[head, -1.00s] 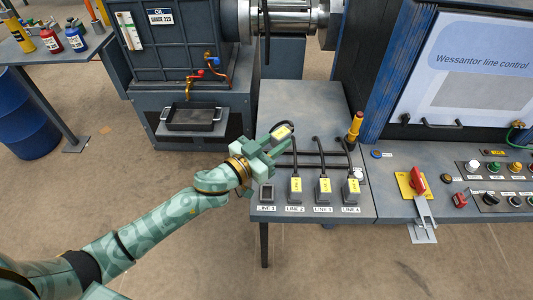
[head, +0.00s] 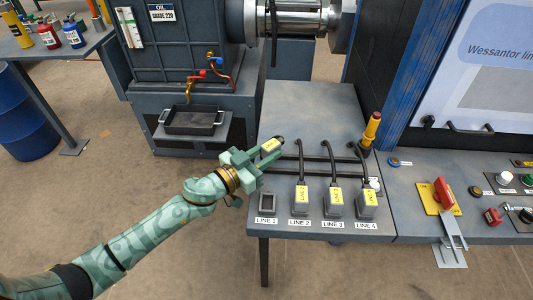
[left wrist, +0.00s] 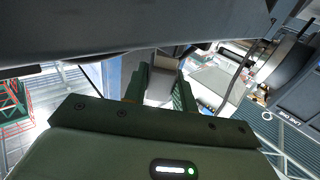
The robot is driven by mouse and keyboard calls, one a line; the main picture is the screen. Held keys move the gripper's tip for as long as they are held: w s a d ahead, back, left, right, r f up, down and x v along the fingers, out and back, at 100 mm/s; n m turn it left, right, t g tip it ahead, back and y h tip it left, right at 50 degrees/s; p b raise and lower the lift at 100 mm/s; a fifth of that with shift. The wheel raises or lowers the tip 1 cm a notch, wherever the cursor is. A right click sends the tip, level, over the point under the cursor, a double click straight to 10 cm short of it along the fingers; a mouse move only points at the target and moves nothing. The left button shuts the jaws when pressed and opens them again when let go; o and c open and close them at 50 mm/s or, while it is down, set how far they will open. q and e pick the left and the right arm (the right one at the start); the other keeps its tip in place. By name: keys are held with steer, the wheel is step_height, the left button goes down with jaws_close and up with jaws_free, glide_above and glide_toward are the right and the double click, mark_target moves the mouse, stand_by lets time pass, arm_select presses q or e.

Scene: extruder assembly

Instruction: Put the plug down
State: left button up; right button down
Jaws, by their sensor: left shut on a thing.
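My left gripper (head: 258,160) is shut on a grey plug (head: 270,146) with a yellow label, over the left part of the grey bench top (head: 308,110). I cannot tell whether the plug touches the bench. The LINE 1 socket (head: 267,202) is empty, in front of the gripper. In the left wrist view, the plug (left wrist: 163,82) shows between the two green fingers. My right gripper is out of view.
Plugs with yellow labels sit in LINE 2 (head: 301,200), LINE 3 (head: 334,202) and LINE 4 (head: 367,204), their cables running back. A yellow-orange signal post (head: 371,128) stands at the bench's right. The bench behind is clear. A black tray (head: 190,120) is at left.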

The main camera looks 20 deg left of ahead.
arm_select(q)
steer(key=shift+f, duration=0.5)
steer(key=o, duration=1)
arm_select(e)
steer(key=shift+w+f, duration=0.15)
arm_select(q)
steer(key=shift+r, duration=0.1)
steer(key=v, duration=0.1)
steer(key=p+v, duration=0.1)
steer(key=v, duration=0.1)
steer(key=r+v, duration=0.1)
steer(key=v, duration=0.1)
steer(key=shift+s, duration=0.1)
steer(key=p, duration=0.2)
glide_toward(264, 155)
steer(key=shift+s+a+r, duration=0.1)
steer(key=shift+s+a, duration=0.2)
steer(key=shift+s, duration=0.3)
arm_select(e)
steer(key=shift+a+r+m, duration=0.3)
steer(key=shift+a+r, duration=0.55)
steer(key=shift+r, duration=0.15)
arm_select(q)
steer(key=shift+b, duration=0.3)
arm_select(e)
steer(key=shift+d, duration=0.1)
